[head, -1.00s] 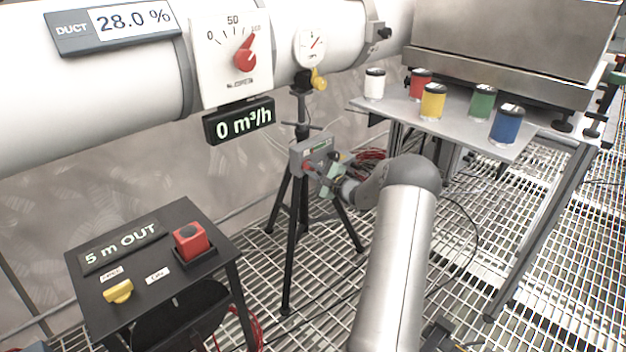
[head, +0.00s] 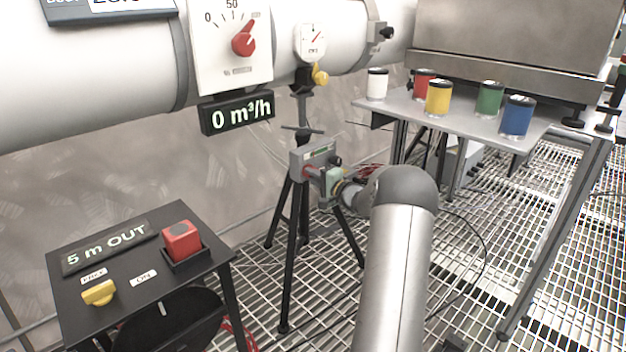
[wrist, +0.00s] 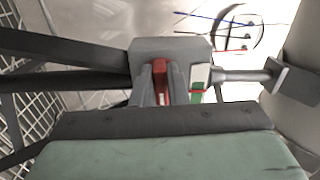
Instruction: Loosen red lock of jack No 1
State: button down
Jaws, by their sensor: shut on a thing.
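The jack is a black tripod stand with a grey head box (head: 313,154) under the white duct. In the wrist view the grey head box (wrist: 172,50) is straight ahead, with the red lock (wrist: 160,78) on it. My gripper (wrist: 158,88) is shut on the red lock, one grey finger on each side of it. In the head view my gripper (head: 318,177) reaches the jack head from the right, and the lock is mostly hidden there. A small green and white label (wrist: 198,85) shows to the right of the fingers in the wrist view.
A black control stand (head: 140,262) with a red button (head: 181,240) and yellow knob (head: 99,292) is at lower left. A grey shelf (head: 460,123) with several coloured canisters is at right. The duct (head: 90,70) runs above the jack. Black tripod legs and cables cross the grating.

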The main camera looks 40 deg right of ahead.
dwell(0.4)
jog(key=c, duration=1.4)
grip_release()
jog(key=shift+c, duration=0.2)
jog(key=shift+s, duration=0.1)
jog(key=s+d+p, duration=0.2)
jog(key=s+p, duration=0.2)
jog(key=s, duration=1.3)
jog(key=shift+p, duration=0.4)
jog(key=shift+s, duration=0.1)
